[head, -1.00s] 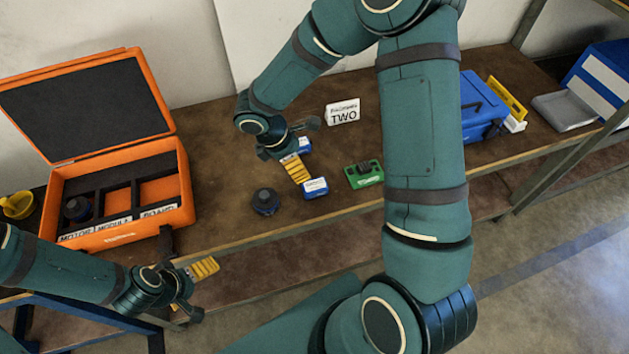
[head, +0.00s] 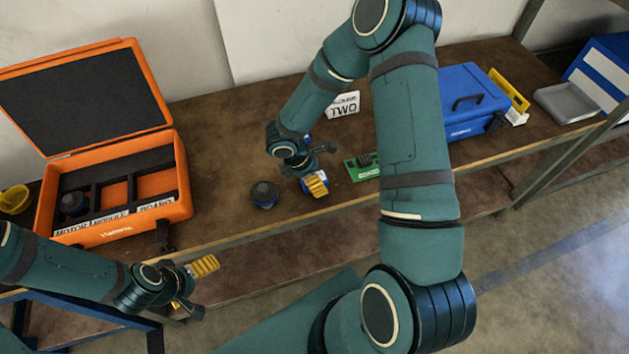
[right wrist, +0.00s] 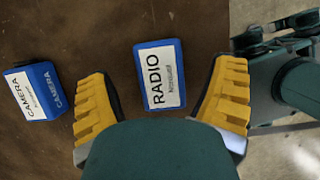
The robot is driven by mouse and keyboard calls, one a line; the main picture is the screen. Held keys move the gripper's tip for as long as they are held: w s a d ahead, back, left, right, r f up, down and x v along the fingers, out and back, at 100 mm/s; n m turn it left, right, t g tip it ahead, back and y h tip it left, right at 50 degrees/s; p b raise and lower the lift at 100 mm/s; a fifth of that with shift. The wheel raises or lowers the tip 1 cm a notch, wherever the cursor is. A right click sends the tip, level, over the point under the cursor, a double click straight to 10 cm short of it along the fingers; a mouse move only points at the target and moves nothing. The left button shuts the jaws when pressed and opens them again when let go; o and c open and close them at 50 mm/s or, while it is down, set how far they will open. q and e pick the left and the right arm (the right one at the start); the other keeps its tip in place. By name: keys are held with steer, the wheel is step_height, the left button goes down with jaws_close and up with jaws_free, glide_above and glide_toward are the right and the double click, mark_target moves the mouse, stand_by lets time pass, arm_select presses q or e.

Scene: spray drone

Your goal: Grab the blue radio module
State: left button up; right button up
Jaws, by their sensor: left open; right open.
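The blue radio module (right wrist: 160,76), with a white label reading RADIO, lies on the brown bench in the right wrist view. My right gripper (right wrist: 163,85) is open, with its yellow fingers on either side of the module and gaps to both sides. In the head view, my right gripper (head: 315,184) is over the module and hides most of it. A blue camera module (right wrist: 33,92) lies left of the fingers in the right wrist view. My left gripper (head: 200,280) is open and empty in front of the bench at lower left.
An open orange case (head: 180,210) with compartments stands on the bench at left. A dark round motor (head: 264,194) lies left of my right gripper, and a green board (head: 360,172) lies to its right. A blue toolbox (head: 478,100) stands farther right.

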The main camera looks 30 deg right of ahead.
steer(key=shift+d+f, duration=0.2)
steer(key=shift+f, duration=0.35)
steer(key=c, duration=1.3)
